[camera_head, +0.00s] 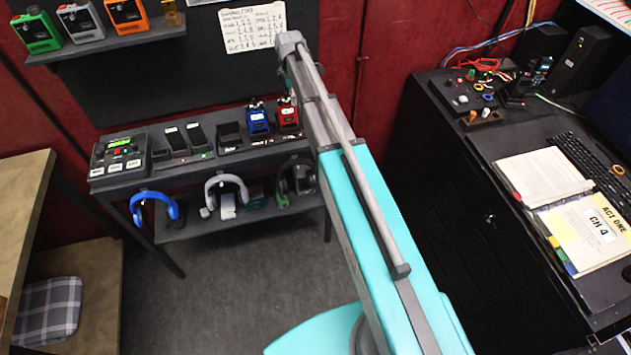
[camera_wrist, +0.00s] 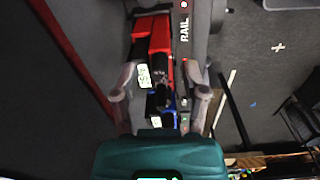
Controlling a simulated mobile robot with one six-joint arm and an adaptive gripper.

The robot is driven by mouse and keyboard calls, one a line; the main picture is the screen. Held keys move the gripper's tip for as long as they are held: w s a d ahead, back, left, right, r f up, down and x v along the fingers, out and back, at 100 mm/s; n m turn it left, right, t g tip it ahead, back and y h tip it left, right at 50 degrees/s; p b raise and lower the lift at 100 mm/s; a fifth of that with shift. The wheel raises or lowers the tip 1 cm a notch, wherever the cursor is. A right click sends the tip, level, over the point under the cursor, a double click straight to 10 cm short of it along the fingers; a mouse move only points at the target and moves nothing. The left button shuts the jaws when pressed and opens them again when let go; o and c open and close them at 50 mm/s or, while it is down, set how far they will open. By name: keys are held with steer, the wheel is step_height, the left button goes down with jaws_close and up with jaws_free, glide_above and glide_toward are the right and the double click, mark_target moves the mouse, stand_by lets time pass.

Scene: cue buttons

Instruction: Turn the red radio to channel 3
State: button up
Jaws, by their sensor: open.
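The red radio (camera_head: 288,113) stands upright in the rack on the dark shelf, at the right end of the row, beside the blue radio (camera_head: 258,119). In the wrist view the red radio (camera_wrist: 153,38) lies ahead of and between the fingers of my gripper (camera_wrist: 163,80), with a small lit display (camera_wrist: 144,76) facing the camera. The digits are too small to read surely. My gripper is open, and I cannot tell whether either finger touches the radio. The blue radio is partly hidden behind my gripper, low in the wrist view. In the head view my arm hides the gripper.
Black handset slots and a control box (camera_head: 118,155) stand left of the radios. Headphones hang below. A black desk (camera_head: 470,190) with a binder marked "ACT ONE CH 4" (camera_head: 592,232) is at right. Floor between is clear.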

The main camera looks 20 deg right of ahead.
steer(key=n, duration=0.3)
steer(key=shift+n, duration=0.4)
step_height(320, 180, up, 14)
steer(key=p, duration=1.4)
steer(key=s+m, duration=1.2)
steer(key=s, duration=0.3)
steer(key=s+f+m+b, duration=0.4)
steer(key=s+m, duration=0.2)
steer(key=s, duration=0.2)
steer(key=s+f+m+b, duration=0.1)
steer(key=s+f+b, duration=0.1)
steer(key=f+b, duration=0.9)
steer(key=s+f+m+b, duration=0.2)
steer(key=f+b, duration=0.9)
steer(key=shift+s, duration=0.2)
